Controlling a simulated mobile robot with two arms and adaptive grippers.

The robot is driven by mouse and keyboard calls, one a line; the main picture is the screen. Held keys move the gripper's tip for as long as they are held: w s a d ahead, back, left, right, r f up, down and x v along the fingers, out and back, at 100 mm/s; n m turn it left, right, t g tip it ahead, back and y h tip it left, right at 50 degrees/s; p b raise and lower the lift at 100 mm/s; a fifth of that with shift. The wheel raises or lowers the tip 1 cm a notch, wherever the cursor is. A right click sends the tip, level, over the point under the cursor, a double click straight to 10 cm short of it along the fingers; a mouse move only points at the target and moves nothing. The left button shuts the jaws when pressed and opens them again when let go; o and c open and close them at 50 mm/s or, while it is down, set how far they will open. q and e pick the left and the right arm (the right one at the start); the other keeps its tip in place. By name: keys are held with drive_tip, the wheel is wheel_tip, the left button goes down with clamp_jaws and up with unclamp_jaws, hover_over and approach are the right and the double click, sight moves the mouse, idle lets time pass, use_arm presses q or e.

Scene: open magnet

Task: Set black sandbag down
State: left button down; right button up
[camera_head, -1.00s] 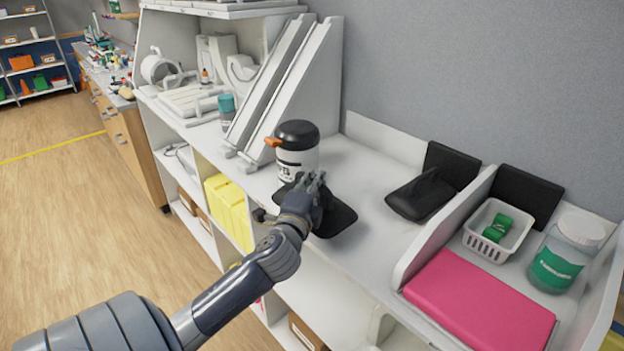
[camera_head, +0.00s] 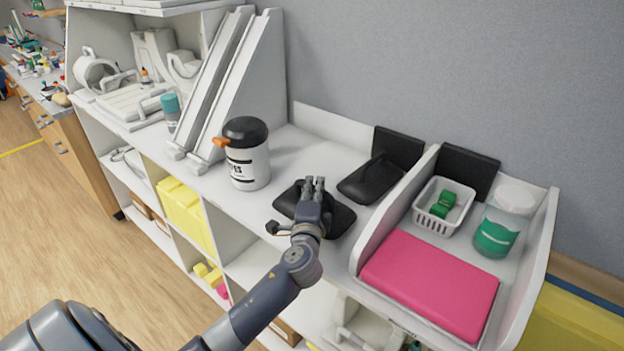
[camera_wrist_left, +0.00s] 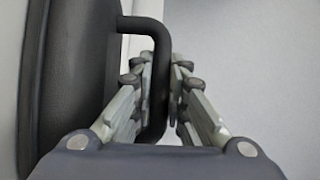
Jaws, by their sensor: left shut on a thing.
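A black sandbag (camera_head: 340,220) is flat and dark, at the shelf top's front edge, right of the white bottle. My left gripper (camera_head: 314,184) is shut on its handle; the hand covers the bag's middle. The left wrist view shows the bent black handle (camera_wrist_left: 148,28) between the fingers of my left gripper (camera_wrist_left: 163,65), with the bag's body (camera_wrist_left: 75,75) along the left. I cannot tell whether the bag's underside touches the white shelf top (camera_head: 290,165). A second black sandbag (camera_head: 368,183) lies just behind and to the right. My right gripper is not in view.
A white bottle (camera_head: 248,168) with black lid and orange spout stands left. White slanted panels (camera_head: 215,90) are behind it. At right, a walled tray holds a pink pad (camera_head: 430,282), a white basket (camera_head: 443,205) and a green-labelled jar (camera_head: 502,222). Bare shelf top lies between bottle and second sandbag.

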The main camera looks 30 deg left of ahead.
use_arm(q)
drive_tip(key=shift+r, duration=0.1)
drive_tip(key=shift+w, duration=0.1)
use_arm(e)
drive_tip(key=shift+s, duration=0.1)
use_arm(q)
drive_tip(key=c, duration=1.8)
unclamp_jaws()
drive_tip(key=shift+f, duration=0.4)
drive_tip(key=shift+o, duration=1.1)
drive_tip(key=shift+d, duration=0.1)
drive_tip(key=shift+s+r, duration=0.1)
drive_tip(key=shift+s, duration=0.1)
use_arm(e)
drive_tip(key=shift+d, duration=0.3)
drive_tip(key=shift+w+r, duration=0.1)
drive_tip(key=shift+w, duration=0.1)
